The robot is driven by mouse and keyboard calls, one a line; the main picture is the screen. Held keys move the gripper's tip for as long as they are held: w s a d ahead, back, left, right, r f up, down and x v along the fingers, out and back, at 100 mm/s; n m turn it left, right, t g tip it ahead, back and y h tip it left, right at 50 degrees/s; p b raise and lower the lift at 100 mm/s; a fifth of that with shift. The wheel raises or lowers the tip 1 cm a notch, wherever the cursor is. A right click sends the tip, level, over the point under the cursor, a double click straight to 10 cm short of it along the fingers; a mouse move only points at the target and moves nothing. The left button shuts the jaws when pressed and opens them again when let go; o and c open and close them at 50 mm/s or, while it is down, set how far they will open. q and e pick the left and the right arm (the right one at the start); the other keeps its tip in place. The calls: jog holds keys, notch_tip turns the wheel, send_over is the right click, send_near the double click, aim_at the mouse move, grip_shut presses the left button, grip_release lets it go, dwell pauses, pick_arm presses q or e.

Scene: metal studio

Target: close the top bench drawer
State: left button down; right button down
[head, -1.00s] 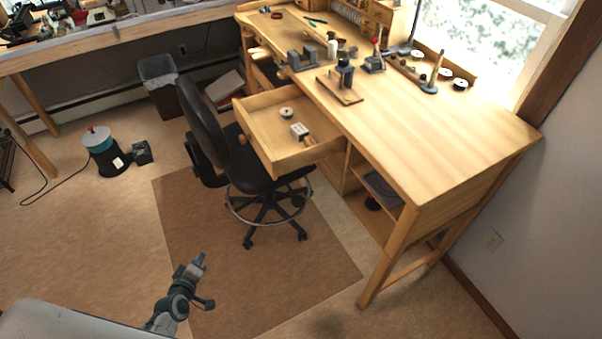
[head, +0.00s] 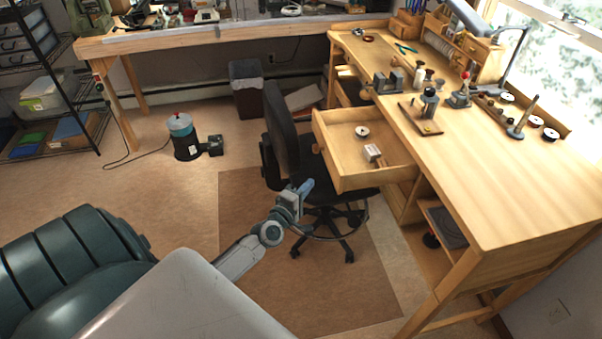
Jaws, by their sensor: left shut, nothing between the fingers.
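The top bench drawer (head: 352,184) stands pulled out from the left side of the wooden workbench (head: 500,170). A round spool (head: 362,132) and a small grey-and-white block (head: 374,153) lie in it. My left gripper (head: 306,187) is shut and empty. In the picture it is just left of and below the drawer front, over the black chair's seat area. I cannot tell whether it touches the chair or the drawer. My right gripper is not in view.
A black swivel chair (head: 281,130) stands beside the drawer on a brown mat (head: 330,290). Shelves (head: 60,80) stand far left.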

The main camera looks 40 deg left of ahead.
aim_at(333, 170)
pick_arm(q)
jog(key=w, duration=0.2)
jog(key=w+d, duration=0.1)
jog(key=w, duration=0.1)
jog(key=w+d, duration=0.1)
jog(key=w, duration=0.1)
jog(key=shift+w+d, duration=0.15)
